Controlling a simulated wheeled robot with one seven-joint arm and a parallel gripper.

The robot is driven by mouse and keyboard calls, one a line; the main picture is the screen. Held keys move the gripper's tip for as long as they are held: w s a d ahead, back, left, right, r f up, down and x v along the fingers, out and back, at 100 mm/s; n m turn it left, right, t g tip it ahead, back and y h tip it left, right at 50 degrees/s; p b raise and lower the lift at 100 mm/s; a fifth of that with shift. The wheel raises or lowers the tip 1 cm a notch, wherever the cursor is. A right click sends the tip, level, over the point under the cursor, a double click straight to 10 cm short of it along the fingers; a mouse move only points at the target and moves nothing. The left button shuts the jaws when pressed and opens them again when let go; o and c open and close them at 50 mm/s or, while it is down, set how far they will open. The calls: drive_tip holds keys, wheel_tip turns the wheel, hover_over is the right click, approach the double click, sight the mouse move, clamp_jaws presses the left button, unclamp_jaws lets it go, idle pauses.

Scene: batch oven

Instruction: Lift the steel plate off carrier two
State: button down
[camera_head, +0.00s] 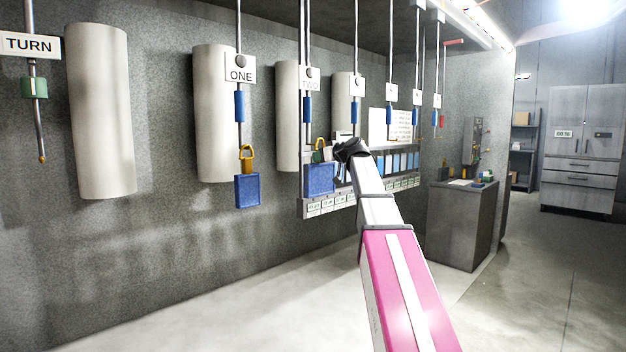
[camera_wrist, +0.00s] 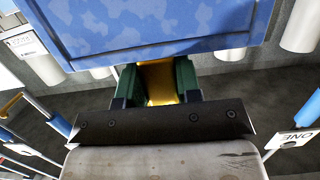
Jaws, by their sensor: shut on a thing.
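The plate at carrier two shows as a mottled blue square (camera_head: 320,180) with a yellow loop on top. It also fills the top of the wrist view (camera_wrist: 150,25). My gripper (camera_wrist: 158,85) is shut on the yellow loop, its green fingers on either side. In the head view my gripper (camera_head: 326,152) reaches in from the right, at the loop. Carrier two is a hanging rod with a blue sleeve (camera_head: 306,110) and a label reading TWO (camera_head: 309,79). I cannot tell whether the loop still touches the rod's lower end.
Carrier one (camera_head: 239,107) hangs to the left with another blue plate (camera_head: 247,191) on a yellow loop. A TURN rod (camera_head: 37,120) hangs at far left. Pale cylinders (camera_head: 100,110) line the wall. A rack with small labelled slots (camera_head: 345,203) is behind the plate. The floor in front is clear.

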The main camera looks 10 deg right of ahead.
drive_tip(key=f+v, duration=0.1)
drive_tip(key=v, duration=0.7)
drive_tip(key=shift+s+f, duration=0.15)
drive_tip(key=shift+f, duration=0.1)
idle(0.5)
drive_tip(key=shift+f, duration=0.1)
idle(0.4)
